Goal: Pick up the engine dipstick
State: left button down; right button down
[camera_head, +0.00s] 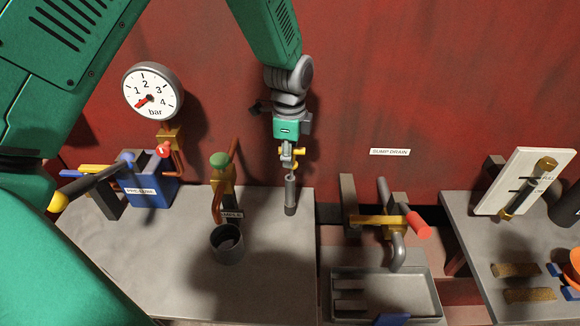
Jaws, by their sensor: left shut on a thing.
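My left gripper (290,146) points down from the arm at the top middle and is shut on the engine dipstick. The dipstick's yellow handle (299,152) shows at the fingertips. A dark grey upright tube (291,195) stands on the bench directly below the handle. A short, lighter piece shows between the handle and the tube's top; I cannot tell how much of the dipstick is inside the tube. My right gripper is not in view.
A dark cup (228,243) stands under a brass sample tap (222,185) to the left. A pressure gauge (152,91) and a blue pre-lube box (152,186) are further left. The sump drain's red handle (417,225) and metal tray (370,290) are to the right.

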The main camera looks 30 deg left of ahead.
pick_arm(q)
notch_tip(320, 180, up, 14)
jog(key=shift+r+b, duration=0.15)
jog(key=shift+b, duration=0.3)
jog(key=shift+d, duration=0.1)
